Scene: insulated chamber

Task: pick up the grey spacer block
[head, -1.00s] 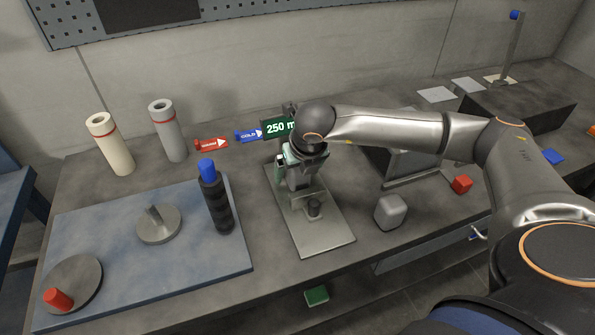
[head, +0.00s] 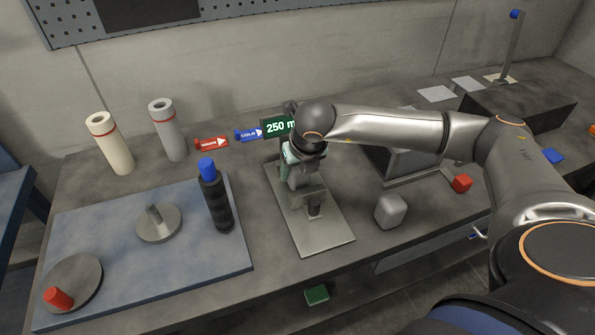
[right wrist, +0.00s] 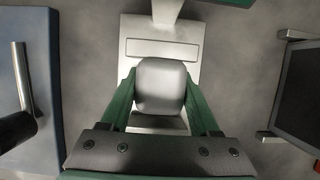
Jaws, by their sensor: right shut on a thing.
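My right gripper (head: 302,180) is over the metal stand (head: 325,238) in the middle of the bench, pointing down. In the right wrist view its green fingers (right wrist: 160,92) are shut on a light grey, rounded block (right wrist: 160,78), the grey spacer block, with one finger on each side. The stand's plate lies under the block; whether they touch is not clear. In the head view the hand and fingers hide much of the block. A similar grey rounded block (head: 390,211) stands free on the bench right of the stand. My left gripper is not in view.
Left of the stand are a black bottle with a blue cap (head: 215,200) and a blue mat (head: 105,250). A green 250 display (head: 279,127) stands behind the hand. A red cube (head: 461,183) and a dark-fronted box (head: 405,160) are to the right.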

